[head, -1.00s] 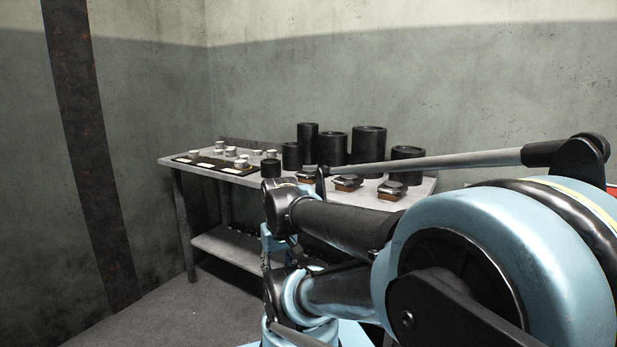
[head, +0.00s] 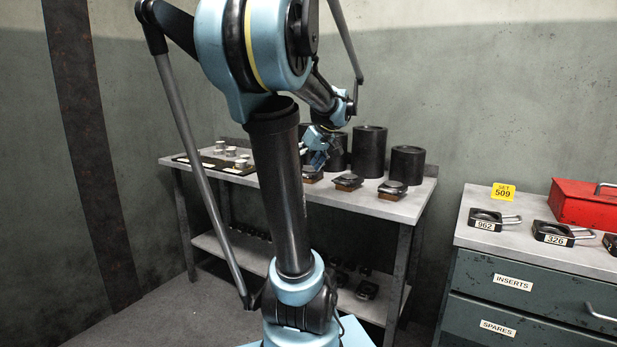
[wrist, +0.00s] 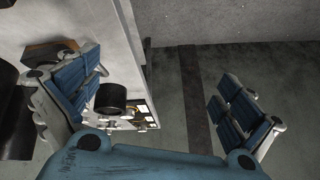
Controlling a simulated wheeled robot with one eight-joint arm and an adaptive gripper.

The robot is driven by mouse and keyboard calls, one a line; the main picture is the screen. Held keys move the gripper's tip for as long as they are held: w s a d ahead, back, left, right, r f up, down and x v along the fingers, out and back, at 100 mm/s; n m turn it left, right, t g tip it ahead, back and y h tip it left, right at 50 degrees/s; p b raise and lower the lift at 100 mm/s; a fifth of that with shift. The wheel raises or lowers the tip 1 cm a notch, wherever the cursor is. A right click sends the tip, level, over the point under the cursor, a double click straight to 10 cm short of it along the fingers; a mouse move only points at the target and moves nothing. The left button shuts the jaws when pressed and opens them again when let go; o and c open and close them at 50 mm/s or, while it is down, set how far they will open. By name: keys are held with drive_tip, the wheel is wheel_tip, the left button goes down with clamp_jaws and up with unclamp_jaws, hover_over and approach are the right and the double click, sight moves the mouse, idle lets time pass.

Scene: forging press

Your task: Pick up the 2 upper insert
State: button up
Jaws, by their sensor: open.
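Blocky dark pieces on brown wooden blocks stand along the table's front edge in the head view: one in the middle (head: 348,182), one at right (head: 392,189) and one at left (head: 311,175), partly behind my gripper. I cannot read a number on any of them. My gripper (head: 318,155) is at the table, close to the left piece. In the wrist view my gripper (wrist: 160,78) is open, with its blue-padded fingers wide apart and nothing between the tips. A brown block with a dark top (wrist: 50,48) shows beside the left finger.
Tall black cylinders (head: 369,152) stand behind the pieces. A small black cylinder (wrist: 112,97) shows near the left finger. A dark board (head: 215,164) holds several silver discs. At right, a cabinet (head: 515,238) bears handled blocks marked 962 (head: 487,219) and 326 (head: 556,234), and a red toolbox (head: 580,202).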

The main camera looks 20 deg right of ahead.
drive_tip(key=w+d+r+n+t, duration=0.1)
drive_tip(key=w+d+r, duration=0.2)
drive_tip(key=d, duration=0.5)
drive_tip(key=w+d+r+n+t, duration=0.1)
drive_tip(key=w+d+r+t, duration=0.15)
drive_tip(key=d, duration=0.55)
drive_tip(key=shift+g, duration=0.35)
drive_tip(key=x, duration=1.7)
drive_tip(key=shift+w+r, duration=0.3)
drive_tip(key=shift+w, duration=0.05)
drive_tip(key=c, duration=2.1)
drive_tip(key=shift+r, duration=0.1)
